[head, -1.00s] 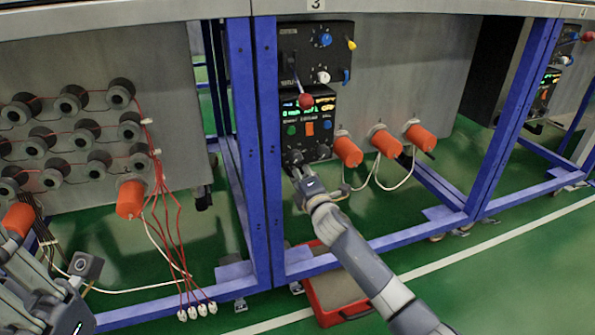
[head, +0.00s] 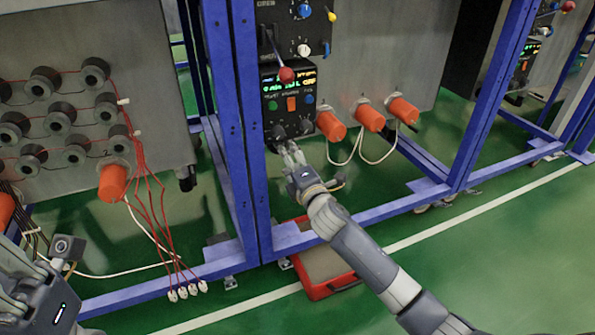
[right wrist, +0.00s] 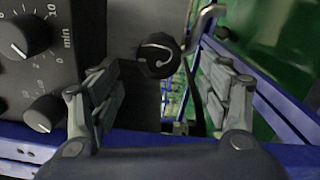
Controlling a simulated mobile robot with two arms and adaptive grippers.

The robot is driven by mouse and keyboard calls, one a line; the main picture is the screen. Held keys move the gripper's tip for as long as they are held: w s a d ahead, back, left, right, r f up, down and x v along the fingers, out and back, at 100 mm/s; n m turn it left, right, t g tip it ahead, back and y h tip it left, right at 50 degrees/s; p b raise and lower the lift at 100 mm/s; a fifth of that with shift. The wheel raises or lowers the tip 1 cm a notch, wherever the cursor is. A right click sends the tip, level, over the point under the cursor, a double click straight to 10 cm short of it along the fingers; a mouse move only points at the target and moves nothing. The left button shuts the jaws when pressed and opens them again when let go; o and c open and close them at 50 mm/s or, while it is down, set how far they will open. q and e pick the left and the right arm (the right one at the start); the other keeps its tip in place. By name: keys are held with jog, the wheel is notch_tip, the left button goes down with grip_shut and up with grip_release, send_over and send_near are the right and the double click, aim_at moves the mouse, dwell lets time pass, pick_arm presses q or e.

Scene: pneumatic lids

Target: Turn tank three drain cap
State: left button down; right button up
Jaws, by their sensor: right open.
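In the right wrist view a dark, ribbed round cap (right wrist: 157,60) with a pale curved mark sits beside a bent metal pipe (right wrist: 205,28). I take it for tank three's drain cap. My right gripper (right wrist: 163,80) is open, with the cap ahead of it between the fingers' lines, apart from both. In the head view my right gripper (head: 286,150) reaches just below the control panel (head: 290,103); I cannot make out the cap there. My left gripper (head: 38,240) is at the lower left edge, and its fingers are unclear.
Panel knobs (right wrist: 27,36) lie close left of the right gripper. Orange plugs (head: 370,117) with white cables are right of the panel. Blue frame posts (head: 248,120) stand to its left. A red case (head: 325,272) lies on the floor below my right arm.

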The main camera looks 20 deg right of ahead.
jog(key=s, duration=0.6)
jog(key=shift+s+d, duration=0.1)
